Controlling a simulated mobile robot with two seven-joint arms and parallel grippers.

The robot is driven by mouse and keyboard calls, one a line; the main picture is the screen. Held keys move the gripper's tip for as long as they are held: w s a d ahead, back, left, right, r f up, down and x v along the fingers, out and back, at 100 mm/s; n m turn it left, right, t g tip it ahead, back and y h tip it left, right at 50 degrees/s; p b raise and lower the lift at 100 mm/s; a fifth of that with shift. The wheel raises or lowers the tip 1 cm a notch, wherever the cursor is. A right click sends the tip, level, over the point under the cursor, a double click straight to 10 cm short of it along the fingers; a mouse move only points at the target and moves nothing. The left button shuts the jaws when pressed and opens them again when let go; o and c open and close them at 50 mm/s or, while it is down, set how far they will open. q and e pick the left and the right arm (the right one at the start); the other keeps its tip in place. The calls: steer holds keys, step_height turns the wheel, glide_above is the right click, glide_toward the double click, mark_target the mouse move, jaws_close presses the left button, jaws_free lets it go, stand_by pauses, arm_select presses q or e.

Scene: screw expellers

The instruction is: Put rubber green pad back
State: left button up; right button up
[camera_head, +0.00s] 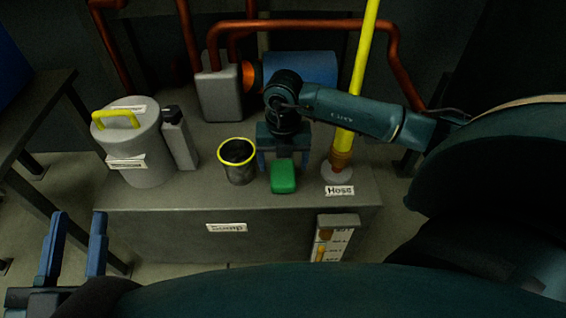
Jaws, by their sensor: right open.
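The green rubber pad (283,177) lies on the top of the grey bench (212,199), near its front edge. My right gripper (283,160) reaches in from the right and stands just behind the pad. Its blue fingers are open, one on each side of the pad's far end. I cannot tell whether they touch it. My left gripper (76,246) is at the lower left, away from the bench top, with its two blue fingers apart and nothing between them.
Left of the pad stands a grey cup with a yellow rim (238,162). A lidded canister (137,145) and a grey bottle (179,138) stand further left. A yellow hose pole (357,80) rises on the right. Copper pipes and a blue cylinder (312,66) are behind.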

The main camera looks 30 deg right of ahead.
mark_target(283, 172)
step_height(283, 172, up, 9)
steer(key=p, duration=0.3)
steer(key=s+a+f+n+g+y, duration=0.1)
steer(key=s+a+n+y, duration=0.1)
steer(key=s+a+y, duration=0.45)
steer(key=s+a+n+g+y, duration=0.1)
steer(key=s+a+n+g, duration=0.15)
steer(key=a, duration=0.65)
steer(key=s+a+r+m+t+y, duration=0.2)
steer(key=s+a+r+y, duration=0.1)
steer(key=a+r+y, duration=0.3)
steer(key=s+a+r+m+t+y, duration=0.1)
steer(key=s+a+r+m+y, duration=0.1)
steer(key=s+a+r+y, duration=0.4)
steer(key=w+d+r+m+t, duration=0.5)
steer(key=w+m+t, duration=0.1)
steer(key=m+t, duration=0.8)
steer(key=w+d+f+m+t+h, duration=0.1)
steer(key=d+f+m+t+h, duration=0.3)
steer(key=m+h, duration=0.5)
step_height(283, 172, down, 2)
steer(key=shift+w+d+f+h, duration=0.1)
steer(key=shift+w+d+h, duration=0.05)
steer(key=shift+d+h, duration=0.55)
